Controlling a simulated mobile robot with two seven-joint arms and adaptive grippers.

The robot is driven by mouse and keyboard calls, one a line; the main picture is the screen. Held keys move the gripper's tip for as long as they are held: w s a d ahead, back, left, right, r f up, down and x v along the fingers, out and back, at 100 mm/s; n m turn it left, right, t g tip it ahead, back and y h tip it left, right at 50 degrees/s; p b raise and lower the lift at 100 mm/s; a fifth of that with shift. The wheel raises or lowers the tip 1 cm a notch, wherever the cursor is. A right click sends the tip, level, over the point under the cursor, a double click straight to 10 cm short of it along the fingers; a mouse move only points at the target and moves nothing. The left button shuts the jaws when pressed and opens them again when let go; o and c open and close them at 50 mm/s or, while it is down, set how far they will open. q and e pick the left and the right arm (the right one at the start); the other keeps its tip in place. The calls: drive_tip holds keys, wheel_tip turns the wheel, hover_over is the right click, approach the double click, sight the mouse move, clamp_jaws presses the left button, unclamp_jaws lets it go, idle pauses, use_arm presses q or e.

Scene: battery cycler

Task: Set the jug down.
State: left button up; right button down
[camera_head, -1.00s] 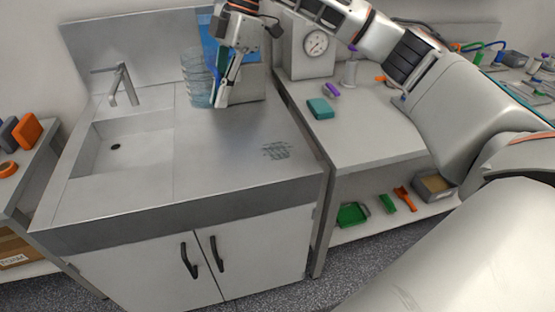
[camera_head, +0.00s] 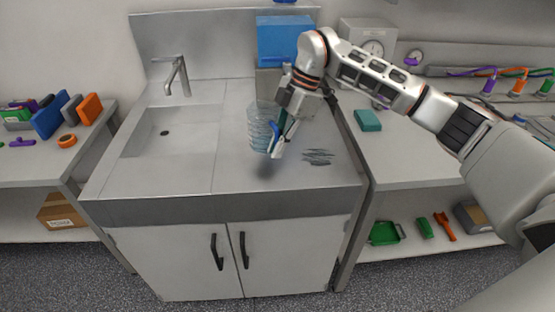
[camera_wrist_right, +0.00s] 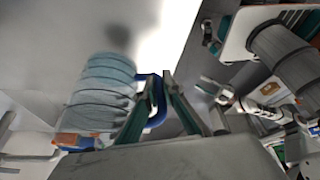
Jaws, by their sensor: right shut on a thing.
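The jug (camera_head: 260,125) is clear, pale blue and ribbed, with a blue handle. It is upright over the steel counter (camera_head: 240,180), right of the sink, with a dark shadow on the counter below it. My right gripper (camera_head: 276,140) is shut on the handle at the jug's right side. In the right wrist view the jug (camera_wrist_right: 100,95) lies left of the fingers, and the blue handle (camera_wrist_right: 157,103) is between them. What seems to be my left gripper (camera_wrist_right: 212,90) is small in that view; its jaws are unclear.
The sink (camera_head: 170,130) with its tap (camera_head: 178,75) is at left. A blue container (camera_head: 283,40) stands behind the jug. A dark hatched patch (camera_head: 318,157) marks the counter at right. The front of the counter is clear.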

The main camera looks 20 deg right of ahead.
drive_tip(key=shift+f, duration=2.35)
drive_tip(key=shift+f, duration=0.15)
drive_tip(key=c, duration=2.2)
unclamp_jaws()
